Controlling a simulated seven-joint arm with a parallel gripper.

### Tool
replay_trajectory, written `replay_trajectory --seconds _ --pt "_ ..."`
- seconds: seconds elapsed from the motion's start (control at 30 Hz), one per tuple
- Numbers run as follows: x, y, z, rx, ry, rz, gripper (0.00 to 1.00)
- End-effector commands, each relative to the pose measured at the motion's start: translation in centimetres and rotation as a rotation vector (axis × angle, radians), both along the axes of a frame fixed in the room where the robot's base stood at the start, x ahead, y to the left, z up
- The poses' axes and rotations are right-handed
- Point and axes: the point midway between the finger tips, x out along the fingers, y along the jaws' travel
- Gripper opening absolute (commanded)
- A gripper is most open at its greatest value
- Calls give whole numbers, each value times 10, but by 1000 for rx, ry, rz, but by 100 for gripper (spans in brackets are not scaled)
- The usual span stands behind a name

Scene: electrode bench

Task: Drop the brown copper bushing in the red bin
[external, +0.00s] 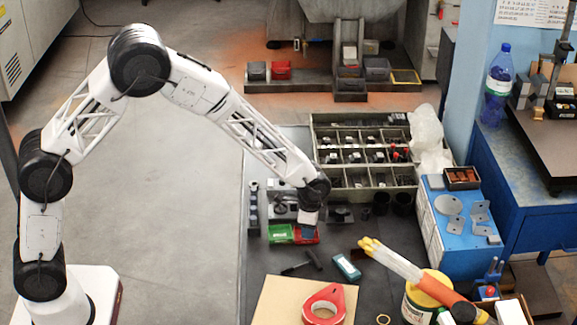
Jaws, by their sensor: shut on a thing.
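My gripper (308,224) points down just above the red bin (313,239), at the front edge of the storage rack. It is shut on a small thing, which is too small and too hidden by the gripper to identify. I cannot tell whether it is the brown copper bushing. The red bin is small and open-topped, and is partly hidden behind the gripper. A small tan-gold ring (383,319) lies on the dark bench at the bottom edge of the view. I cannot tell whether it is copper.
A green bin (281,234) stands left of the red bin. A compartmented rack (345,187) is behind. A red tape dispenser (324,304) lies on a cardboard sheet in front, near a teal box (347,267). A blue box (459,227) and a yellow-handled tool (405,268) are at right.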

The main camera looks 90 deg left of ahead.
Motion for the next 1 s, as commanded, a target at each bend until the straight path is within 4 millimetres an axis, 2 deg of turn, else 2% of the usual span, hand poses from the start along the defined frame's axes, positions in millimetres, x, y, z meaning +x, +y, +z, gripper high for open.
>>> replay_trajectory --seconds 0.57,0.6,0.77,1.0 --pt "0 0 -4 0 0 0 14" --pt "0 0 -4 0 0 0 42" --pt "0 0 -4 0 0 0 66" --pt "0 0 -4 0 0 0 69"
